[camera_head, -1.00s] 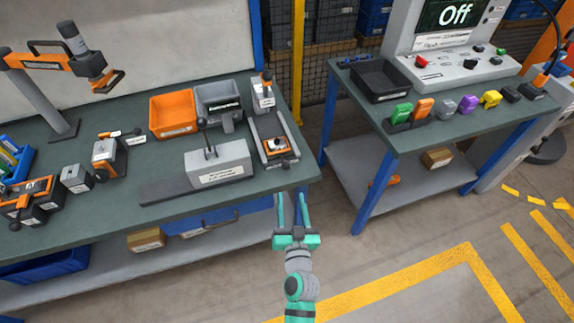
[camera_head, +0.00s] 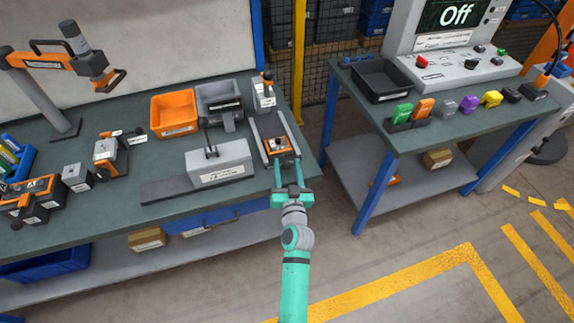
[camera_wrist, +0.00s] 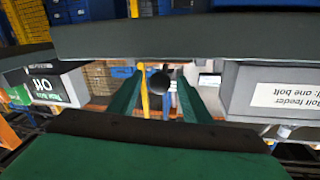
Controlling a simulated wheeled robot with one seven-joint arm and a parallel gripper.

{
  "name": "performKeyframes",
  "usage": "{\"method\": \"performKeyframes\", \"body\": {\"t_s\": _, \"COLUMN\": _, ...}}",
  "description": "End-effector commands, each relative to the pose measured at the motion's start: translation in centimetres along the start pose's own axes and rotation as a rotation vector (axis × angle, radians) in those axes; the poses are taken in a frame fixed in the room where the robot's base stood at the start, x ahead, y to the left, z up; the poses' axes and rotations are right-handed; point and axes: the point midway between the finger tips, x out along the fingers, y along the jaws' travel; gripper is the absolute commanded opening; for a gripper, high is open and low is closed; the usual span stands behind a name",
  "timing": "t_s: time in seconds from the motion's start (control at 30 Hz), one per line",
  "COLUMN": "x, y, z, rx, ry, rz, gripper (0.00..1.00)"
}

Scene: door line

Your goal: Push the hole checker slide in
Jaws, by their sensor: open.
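The hole checker slide (camera_head: 277,147) is an orange, grey and dark block between two pale rails at the right end of the left workbench. My gripper (camera_head: 286,165) is open at the near end of the slide, over the bench's front edge. In the wrist view, which is upside down, a dark round knob (camera_wrist: 159,82) shows between the two green fingers, with gaps on both sides. It appears to be the slide's near handle. In the head view my fingers hide this handle, and I cannot tell whether they touch it.
A grey bolt feeder block (camera_head: 220,165) stands left of the rails; it also shows in the wrist view (camera_wrist: 270,92). A grey upright device (camera_head: 263,95) stands behind the rails. Grey (camera_head: 218,100) and orange (camera_head: 173,115) bins sit farther left. Floor separates the right workbench (camera_head: 440,125).

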Motion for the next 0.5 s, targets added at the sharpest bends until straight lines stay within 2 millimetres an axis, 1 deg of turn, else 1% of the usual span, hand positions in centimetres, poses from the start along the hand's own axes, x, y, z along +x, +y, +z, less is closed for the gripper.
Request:
{"method": "performKeyframes", "body": {"t_s": 0.13, "x": 0.72, "y": 0.02, "z": 0.02, "rx": -0.001, "ry": 0.0, "rz": 0.0, "gripper": 0.44}}
{"method": "performKeyframes", "body": {"t_s": 0.4, "x": 0.82, "y": 0.09, "z": -0.01, "rx": -0.001, "ry": 0.0, "rz": 0.002, "gripper": 0.44}}
{"method": "performKeyframes", "body": {"t_s": 0.43, "x": 0.81, "y": 0.11, "z": -0.02, "rx": -0.001, "ry": 0.0, "rz": 0.002, "gripper": 0.42}}
{"method": "performKeyframes", "body": {"t_s": 0.47, "x": 0.8, "y": 0.13, "z": -0.02, "rx": -0.001, "ry": 0.0, "rz": 0.002, "gripper": 0.35}}
{"method": "performKeyframes", "body": {"t_s": 0.5, "x": 0.8, "y": 0.16, "z": -0.03, "rx": -0.001, "ry": 0.0, "rz": 0.003, "gripper": 0.25}}
